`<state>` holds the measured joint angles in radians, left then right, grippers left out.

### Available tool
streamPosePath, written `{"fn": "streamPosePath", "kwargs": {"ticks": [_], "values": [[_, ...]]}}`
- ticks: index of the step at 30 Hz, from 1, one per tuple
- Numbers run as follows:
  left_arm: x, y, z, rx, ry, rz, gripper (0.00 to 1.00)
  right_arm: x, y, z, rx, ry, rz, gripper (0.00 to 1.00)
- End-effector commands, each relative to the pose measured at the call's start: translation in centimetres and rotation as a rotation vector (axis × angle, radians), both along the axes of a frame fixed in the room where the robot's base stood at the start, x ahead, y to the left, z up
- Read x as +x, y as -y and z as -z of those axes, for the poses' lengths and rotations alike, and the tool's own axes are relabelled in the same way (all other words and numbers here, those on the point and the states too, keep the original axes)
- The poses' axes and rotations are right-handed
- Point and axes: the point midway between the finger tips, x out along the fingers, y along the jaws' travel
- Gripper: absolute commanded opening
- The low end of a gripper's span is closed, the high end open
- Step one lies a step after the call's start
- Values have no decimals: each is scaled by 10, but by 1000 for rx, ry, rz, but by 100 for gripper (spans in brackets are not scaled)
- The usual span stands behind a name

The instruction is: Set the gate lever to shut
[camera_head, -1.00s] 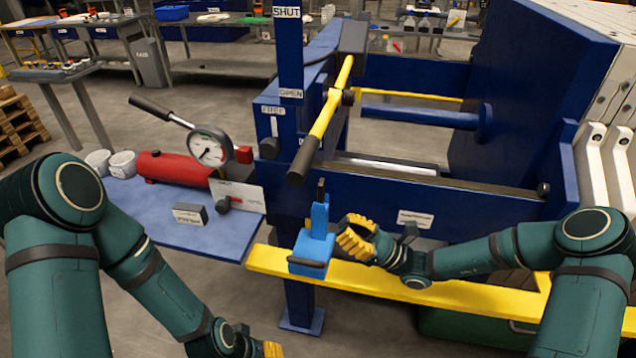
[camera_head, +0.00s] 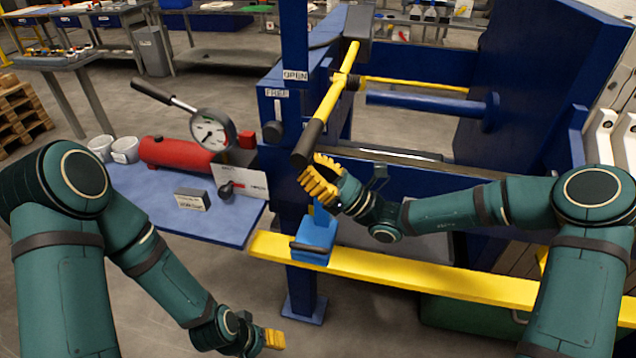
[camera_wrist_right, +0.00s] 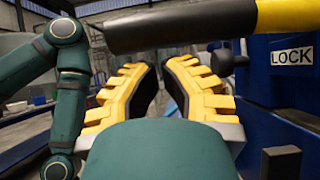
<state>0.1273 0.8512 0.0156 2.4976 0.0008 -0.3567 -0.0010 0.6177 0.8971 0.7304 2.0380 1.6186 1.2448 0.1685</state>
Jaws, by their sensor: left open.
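The gate lever is a yellow bar (camera_head: 334,103) with a black grip (camera_head: 308,143), beside a blue post that carries an OPEN label (camera_head: 295,76). It slants down toward me, grip end low. My right gripper (camera_head: 318,180) is just below the grip, with its yellow fingers apart and empty. In the right wrist view, the black grip (camera_wrist_right: 180,27) crosses above and beyond the open fingertips (camera_wrist_right: 164,70); I see no contact. The SHUT label is out of view. My left gripper (camera_head: 273,340) is open, low in the head view, away from the lever.
A blue block (camera_head: 315,240) sits on the yellow rail (camera_head: 400,274) just below my right gripper. A small lever under a FREE label (camera_head: 276,93) is left of the gate lever; a LOCK label (camera_wrist_right: 292,57) shows in the wrist view. A gauge (camera_head: 212,130) and red cylinder (camera_head: 175,153) stand left.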

Motion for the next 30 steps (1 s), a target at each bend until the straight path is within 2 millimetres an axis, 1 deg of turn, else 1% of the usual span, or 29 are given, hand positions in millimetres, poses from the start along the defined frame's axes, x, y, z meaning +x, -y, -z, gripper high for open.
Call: {"fn": "streamPosePath", "kwargs": {"ticks": [3,13,17,20,23,26,30], "values": [[0,0,1,0,1,0,55,0,-1,-4,0,1,-1,0],[0,0,0,0,1,0,55,0,-1,-5,0,0,-1,0],[0,0,-3,0,0,0,55,0,-1,-8,2,-5,-1,0],[-1,0,-10,0,-3,0,55,-1,-1,-13,5,-15,-1,0],[-3,0,-21,-1,-8,2,55,-1,-1,-21,11,-34,-1,0],[-6,1,-36,-3,-14,3,55,-1,-1,-33,21,-60,-2,0],[-10,1,-62,-4,-23,5,55,-1,-1,-53,38,-109,-2,0]]}}
